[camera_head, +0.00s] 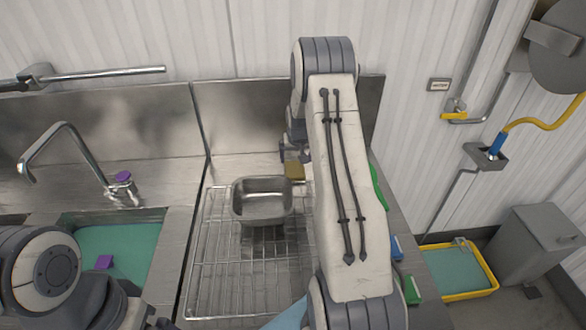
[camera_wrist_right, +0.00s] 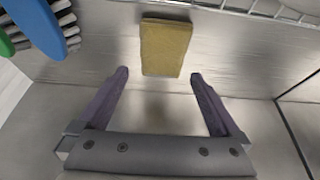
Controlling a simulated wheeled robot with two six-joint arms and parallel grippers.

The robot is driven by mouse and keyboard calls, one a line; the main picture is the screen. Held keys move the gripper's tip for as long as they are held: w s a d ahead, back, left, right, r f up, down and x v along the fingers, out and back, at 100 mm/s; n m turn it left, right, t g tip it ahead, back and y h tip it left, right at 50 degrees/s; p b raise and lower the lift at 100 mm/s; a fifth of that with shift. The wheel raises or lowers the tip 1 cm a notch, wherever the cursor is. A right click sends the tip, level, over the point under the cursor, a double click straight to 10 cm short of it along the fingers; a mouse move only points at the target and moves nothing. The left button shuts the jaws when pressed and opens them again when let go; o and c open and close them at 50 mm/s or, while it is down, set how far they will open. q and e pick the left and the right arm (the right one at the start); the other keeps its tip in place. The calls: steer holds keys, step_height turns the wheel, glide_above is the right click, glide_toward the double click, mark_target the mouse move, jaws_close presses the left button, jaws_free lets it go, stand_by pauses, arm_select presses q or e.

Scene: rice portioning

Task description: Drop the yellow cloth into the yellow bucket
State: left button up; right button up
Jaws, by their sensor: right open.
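The yellow cloth (camera_wrist_right: 166,48) is a mustard, folded-looking rectangle lying on the steel counter. In the head view the cloth (camera_head: 294,171) shows just behind the wire rack, partly hidden by my right arm. My right gripper (camera_wrist_right: 158,74) is open and empty. Its two purple-grey fingertips are spread wider than the cloth, at its near end in the wrist view. In the head view my right gripper (camera_head: 293,153) is mostly hidden by its arm. The yellow bucket (camera_head: 471,294), with teal liquid inside, stands low at the lower right. My left gripper is out of view.
A metal pan (camera_head: 262,202) sits on the wire rack (camera_head: 214,275) left of my right arm. A sink with teal liquid and a tap (camera_head: 112,190) is at the left. Blue and green brushes (camera_head: 397,247) line the counter's right edge. A grey bin (camera_head: 535,250) stands beyond the bucket.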

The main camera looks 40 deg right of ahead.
mark_target(295, 167)
steer(key=p+x, duration=0.2)
steer(key=x, duration=0.3)
steer(key=shift+f+p, duration=0.1)
steer(key=shift+p, duration=0.25)
steer(key=shift+w+f, duration=0.2)
steer(key=shift+f, duration=0.05)
steer(key=shift+f+b, duration=0.25)
steer(key=shift+b, duration=0.1)
steer(key=shift+c, duration=0.3)
steer(key=c, duration=1)
steer(key=shift+r, duration=0.15)
